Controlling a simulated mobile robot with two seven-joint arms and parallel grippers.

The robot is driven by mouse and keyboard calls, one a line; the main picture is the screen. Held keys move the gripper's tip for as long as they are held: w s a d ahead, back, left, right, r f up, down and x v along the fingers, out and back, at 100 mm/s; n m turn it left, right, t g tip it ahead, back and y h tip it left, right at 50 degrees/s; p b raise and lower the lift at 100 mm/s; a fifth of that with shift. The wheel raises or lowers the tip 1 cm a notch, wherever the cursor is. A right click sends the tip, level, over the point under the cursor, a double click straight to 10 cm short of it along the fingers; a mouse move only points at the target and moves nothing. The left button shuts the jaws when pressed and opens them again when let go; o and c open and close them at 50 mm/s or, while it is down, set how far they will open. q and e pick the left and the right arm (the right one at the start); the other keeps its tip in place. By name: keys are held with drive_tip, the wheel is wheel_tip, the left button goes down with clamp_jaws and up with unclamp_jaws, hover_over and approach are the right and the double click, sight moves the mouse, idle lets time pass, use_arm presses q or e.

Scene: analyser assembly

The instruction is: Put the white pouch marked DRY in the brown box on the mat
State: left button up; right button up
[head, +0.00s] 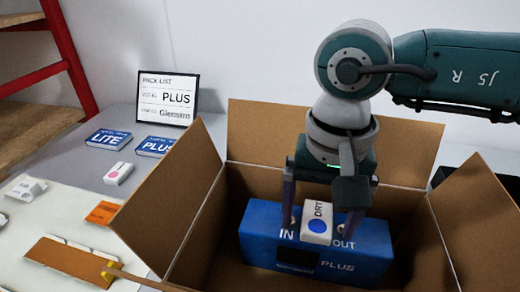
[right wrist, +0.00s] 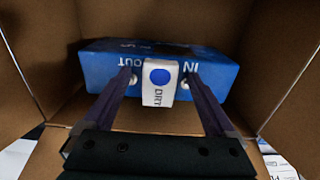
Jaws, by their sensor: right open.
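The white pouch marked DRY (head: 317,222), with a blue dot, is inside the open brown box (head: 185,185), on or against the blue analyser marked IN, OUT and PLUS (head: 300,256). My right gripper (head: 320,222) reaches down into the box with its fingers on either side of the pouch. In the right wrist view the pouch (right wrist: 159,82) lies between the open fingers (right wrist: 160,80), with a gap on each side. The blue analyser (right wrist: 105,68) is behind it there. My left gripper is not in view.
The box flaps stand open around my right arm. Left of the box are blue LITE (head: 108,138) and PLUS (head: 155,146) cards, a small white item (head: 118,173), an orange card (head: 103,213) and a brown strip (head: 70,260). A pack list sign (head: 167,98) stands behind.

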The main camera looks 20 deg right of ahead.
drive_tip(key=shift+r+p, duration=1.7)
drive_tip(key=shift+r, duration=0.75)
wheel_tip(320, 180, up, 7)
drive_tip(key=p, duration=0.5)
